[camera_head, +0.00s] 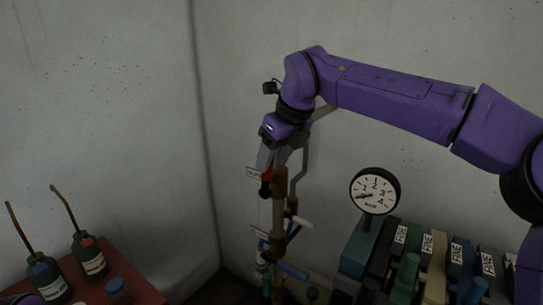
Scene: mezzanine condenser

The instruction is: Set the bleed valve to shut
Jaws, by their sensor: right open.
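A pipe stand with several valves (278,215) rises near the wall corner. At its top a red handle (266,178) with a dark end shows beside a small white tag (253,173); the tag's writing is too small to read, so I cannot tell which valve is the bleed valve. My right gripper (273,162) points down at the red handle, its grey fingers open and close around or beside it; contact cannot be told. My left gripper is not in view.
A round pressure gauge (375,191) stands right of the pipes, its needle near the low end. Labelled binders or blocks (436,262) fill the lower right. Two dark oil cans (90,257) stand on a red surface (128,270) at lower left. The wall behind is bare.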

